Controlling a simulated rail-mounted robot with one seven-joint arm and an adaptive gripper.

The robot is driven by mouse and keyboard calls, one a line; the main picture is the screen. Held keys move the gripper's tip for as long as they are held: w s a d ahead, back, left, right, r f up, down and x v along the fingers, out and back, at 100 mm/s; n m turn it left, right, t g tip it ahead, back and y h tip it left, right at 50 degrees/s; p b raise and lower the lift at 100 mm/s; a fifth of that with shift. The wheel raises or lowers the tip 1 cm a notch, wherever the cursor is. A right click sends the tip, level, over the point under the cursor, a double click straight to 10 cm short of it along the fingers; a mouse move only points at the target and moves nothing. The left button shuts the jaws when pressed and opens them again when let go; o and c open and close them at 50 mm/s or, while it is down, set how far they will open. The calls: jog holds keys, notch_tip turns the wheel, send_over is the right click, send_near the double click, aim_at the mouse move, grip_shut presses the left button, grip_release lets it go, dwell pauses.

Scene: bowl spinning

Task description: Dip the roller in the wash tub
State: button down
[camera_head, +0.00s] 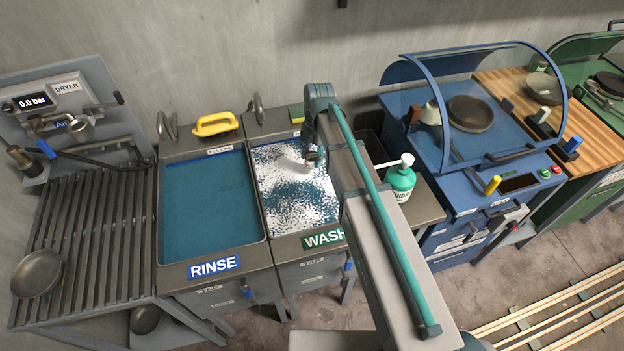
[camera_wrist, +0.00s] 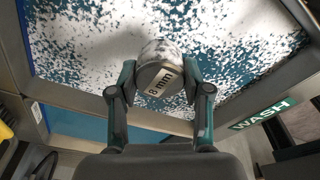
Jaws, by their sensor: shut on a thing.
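The wash tub (camera_head: 262,148) is a metal basin with a "WASH" label, filled with teal water under patchy white foam. It also fills the top of the wrist view (camera_wrist: 260,98). My gripper (camera_wrist: 158,82) is shut on the roller (camera_wrist: 160,72), a metal piece marked "8 mm" with whitish flecks on its upper part. In the head view my gripper (camera_head: 312,157) is over the tub's upper part, and a pale shape at its end meets the foam. The arm partly hides this spot, and I cannot tell how deep the roller sits.
The rinse tub (camera_head: 214,262) with plain teal water stands left of the wash tub. A green bottle (camera_head: 400,180) stands right of the wash tub. A slatted rack (camera_head: 85,230) with a bowl (camera_head: 37,272) is far left.

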aim_at(312, 156)
jog(key=shift+r+p, duration=0.9)
jog(key=shift+r, duration=1.05)
jog(key=shift+d, duration=0.1)
